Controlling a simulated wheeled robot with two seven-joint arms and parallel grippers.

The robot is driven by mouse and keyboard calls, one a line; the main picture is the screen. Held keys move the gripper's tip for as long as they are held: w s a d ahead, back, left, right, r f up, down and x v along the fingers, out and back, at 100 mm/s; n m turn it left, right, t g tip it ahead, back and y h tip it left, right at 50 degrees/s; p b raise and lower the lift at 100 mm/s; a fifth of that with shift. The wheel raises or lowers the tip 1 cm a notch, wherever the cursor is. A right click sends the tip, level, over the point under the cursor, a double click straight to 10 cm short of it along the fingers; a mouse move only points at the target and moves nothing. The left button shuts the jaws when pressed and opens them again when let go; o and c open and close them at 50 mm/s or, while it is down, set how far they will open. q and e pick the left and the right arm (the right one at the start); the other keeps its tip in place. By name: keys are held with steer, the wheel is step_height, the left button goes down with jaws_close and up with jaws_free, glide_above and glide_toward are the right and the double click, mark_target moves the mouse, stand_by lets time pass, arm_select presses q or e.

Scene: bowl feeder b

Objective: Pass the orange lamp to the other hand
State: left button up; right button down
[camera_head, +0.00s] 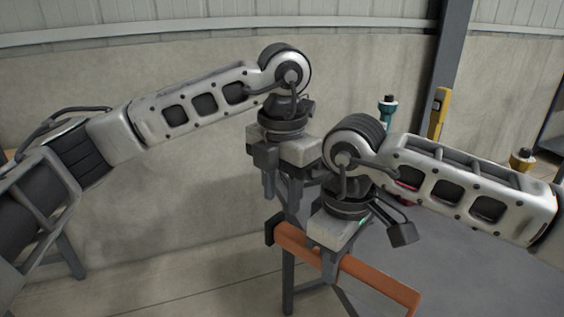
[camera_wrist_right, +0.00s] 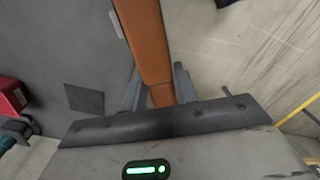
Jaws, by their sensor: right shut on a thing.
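The orange lamp (camera_head: 380,284) is a long orange bar with a dark end piece at its left, held at a slant in the head view. My right gripper (camera_head: 329,268) is shut on it nearer the dark end. In the right wrist view the lamp (camera_wrist_right: 143,35) runs up between the two fingers of this gripper (camera_wrist_right: 158,82). My left gripper (camera_head: 282,200) is just above and behind the dark end, fingers pointing down. I cannot tell whether it touches the lamp or how far apart its fingers are.
A grey table top (camera_head: 430,262) lies behind and below the lamp. Behind my right arm stand a teal-and-black tool (camera_head: 387,113), a yellow tool (camera_head: 438,113) and a yellow-and-black item (camera_head: 521,160). A red object (camera_wrist_right: 12,95) shows in the wrist view. A concrete wall is behind.

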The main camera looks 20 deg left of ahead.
mark_target(281, 221)
arm_select(q)
steer(key=shift+f, duration=1.7)
jaws_close()
steer(key=shift+d, duration=0.15)
arm_select(e)
steer(key=c, duration=1)
jaws_free()
steer(key=shift+a, duration=0.1)
step_height(281, 221, up, 12)
steer(key=shift+r, duration=0.1)
